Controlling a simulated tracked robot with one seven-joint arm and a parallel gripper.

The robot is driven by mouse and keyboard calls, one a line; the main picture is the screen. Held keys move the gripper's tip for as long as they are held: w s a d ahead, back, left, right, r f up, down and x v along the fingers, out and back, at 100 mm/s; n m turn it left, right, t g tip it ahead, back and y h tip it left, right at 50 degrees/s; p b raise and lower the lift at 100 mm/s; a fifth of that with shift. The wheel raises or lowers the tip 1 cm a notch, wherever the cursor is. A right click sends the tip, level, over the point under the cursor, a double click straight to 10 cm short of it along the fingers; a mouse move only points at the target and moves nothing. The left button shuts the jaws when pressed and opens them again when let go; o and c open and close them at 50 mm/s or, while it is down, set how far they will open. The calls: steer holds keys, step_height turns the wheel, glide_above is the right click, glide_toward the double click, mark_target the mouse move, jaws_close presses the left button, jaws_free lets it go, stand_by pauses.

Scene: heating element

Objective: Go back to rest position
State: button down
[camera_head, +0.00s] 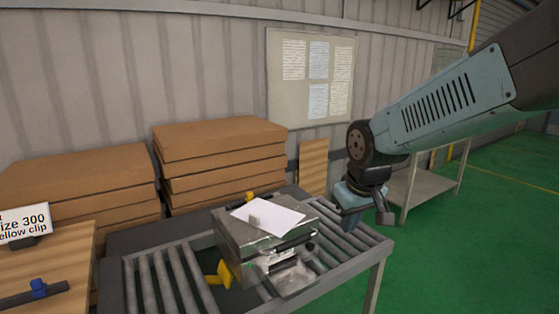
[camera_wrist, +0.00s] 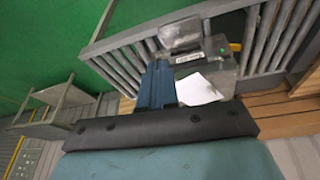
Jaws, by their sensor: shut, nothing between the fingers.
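My gripper (camera_head: 348,226) is at the right side of the roller conveyor (camera_head: 170,280), pointing down, with its blue fingers shut and empty. In the wrist view, my gripper (camera_wrist: 160,68) shows as a narrow blue shape above a dark bar. The grey metal heating element box (camera_head: 235,250) stands on the rollers, left of my gripper and apart from it. A white sheet of paper (camera_head: 267,216) lies on top of the box. A yellow clip (camera_head: 218,274) shows at the box's lower left. The box's labelled side (camera_wrist: 190,58) shows in the wrist view.
Stacked cardboard boxes (camera_head: 220,160) stand behind the conveyor. A wooden table (camera_head: 70,262) at left bears a sign (camera_head: 25,223) and a dark tool with a blue part (camera_head: 38,289). A grey bench (camera_head: 425,185) stands behind my arm. The green floor at right is clear.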

steer(key=s+d+r+m+t, duration=0.2)
steer(key=s+d+r+m, duration=0.2)
steer(key=s+d+r, duration=0.4)
steer(key=s, duration=0.2)
steer(key=shift+s+d+h, duration=0.2)
steer(key=shift+s+h, duration=0.1)
